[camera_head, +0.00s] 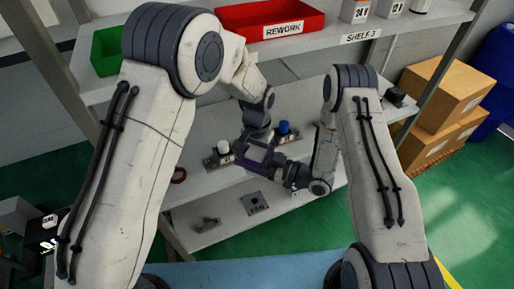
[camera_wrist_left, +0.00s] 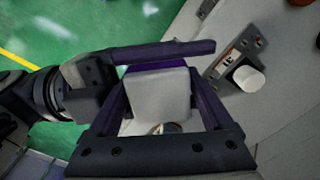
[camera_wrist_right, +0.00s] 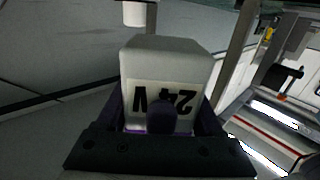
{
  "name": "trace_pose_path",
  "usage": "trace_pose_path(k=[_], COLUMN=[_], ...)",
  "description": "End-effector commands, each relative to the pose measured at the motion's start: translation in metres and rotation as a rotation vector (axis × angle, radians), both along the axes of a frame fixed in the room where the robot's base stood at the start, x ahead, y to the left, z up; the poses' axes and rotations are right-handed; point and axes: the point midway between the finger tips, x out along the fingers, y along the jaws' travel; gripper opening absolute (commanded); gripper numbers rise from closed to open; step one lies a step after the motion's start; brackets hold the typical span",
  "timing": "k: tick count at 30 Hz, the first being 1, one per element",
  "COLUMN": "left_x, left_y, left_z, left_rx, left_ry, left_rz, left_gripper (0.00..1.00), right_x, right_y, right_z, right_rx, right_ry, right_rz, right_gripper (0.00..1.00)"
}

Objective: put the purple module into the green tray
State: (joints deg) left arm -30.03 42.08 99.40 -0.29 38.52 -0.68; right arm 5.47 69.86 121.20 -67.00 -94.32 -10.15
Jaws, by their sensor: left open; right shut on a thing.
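The purple module (camera_wrist_left: 157,68) is a pale box with purple showing on one side. In the right wrist view it fills the space between my right fingers, with a 24 V label (camera_wrist_right: 160,100) facing the camera. My right gripper (camera_head: 280,168) is shut on it above the lower shelf. My left gripper (camera_head: 254,154) is open, with its fingers on either side of the same module; whether they touch it I cannot tell. In the head view the grippers mostly hide the module. The green tray (camera_head: 107,50) stands on the upper shelf at the left, partly hidden by my left arm.
A red REWORK bin (camera_head: 270,30) and white labelled boxes (camera_head: 355,10) stand on the upper shelf. A white-capped unit (camera_head: 223,147) and a blue-capped one (camera_head: 284,128) flank the grippers. A red ring (camera_head: 179,175) lies left. Cardboard boxes (camera_head: 440,95) stand right.

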Motion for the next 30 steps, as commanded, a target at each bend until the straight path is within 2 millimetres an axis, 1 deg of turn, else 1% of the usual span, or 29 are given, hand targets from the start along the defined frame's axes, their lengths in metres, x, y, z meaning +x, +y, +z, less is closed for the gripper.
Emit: trace_pose_path(k=[1, 4, 13, 14, 15, 17, 18, 19, 20, 21, 22, 23, 30], left_x=[-0.0002, -0.0002, -0.0002, -0.0002, -0.0002, -0.0002, -0.0002, -0.0002, -0.0001, 0.0002, 0.0002, 0.0002, 0.0002], left_y=[0.0001, 0.0001, 0.0001, 0.0001, 0.0001, 0.0001, 0.0001, 0.0001, 0.0001, 0.0, 0.0, 0.0, -0.0001], left_z=[-0.0044, -0.0094, -0.0109, -0.0109, -0.0108, -0.0107, -0.0107, -0.0107, -0.0106, -0.0102, -0.0102, -0.0101, -0.0101], left_rx=[0.001, 0.0, -0.001, -0.001, -0.001, -0.001, -0.001, -0.001, -0.001, -0.001, -0.001, -0.001, -0.001], left_ry=[0.001, 0.0, -0.001, -0.001, -0.001, -0.001, -0.001, -0.001, -0.001, -0.002, -0.002, -0.002, -0.002], left_rz=[0.0, 0.0, 0.0, 0.0, 0.0, 0.0, 0.0, 0.0, 0.0, 0.0, 0.0, 0.0, 0.0], left_gripper=[0.84, 0.84, 0.84, 0.72, 0.57, 0.34, 0.19, 0.07, 0.0, 0.0, 0.0, 0.0, 0.0], right_x=[0.0001, 0.0001, 0.0001, 0.0001, 0.0001, 0.0001, 0.0001, 0.0001, 0.0001, 0.0001, 0.0001, 0.0001, -0.0002], right_y=[0.0, 0.0, 0.0, 0.0, 0.0, 0.0, 0.0, 0.0, 0.0, 0.0, 0.0, 0.0, -0.0008], right_z=[0.0005, 0.0005, 0.0005, 0.0005, 0.0005, 0.0005, 0.0005, 0.0005, 0.0004, 0.0005, 0.0005, 0.0005, 0.0002], right_rx=[0.0, 0.0, 0.001, 0.001, 0.0, 0.001, 0.001, 0.001, 0.001, 0.0, 0.0, 0.001, 0.0], right_ry=[-0.001, -0.001, 0.0, 0.0, -0.001, 0.0, 0.0, 0.0, 0.0, -0.001, -0.001, 0.0, 0.0], right_rz=[0.0, 0.0, 0.0, 0.0, 0.0, 0.0, 0.0, 0.0, 0.0, 0.0, 0.0, 0.0, -0.001], right_gripper=[0.0, 0.0, 0.0, 0.0, 0.0, 0.0, 0.0, 0.0, 0.0, 0.84, 0.95, 1.0, 1.0])
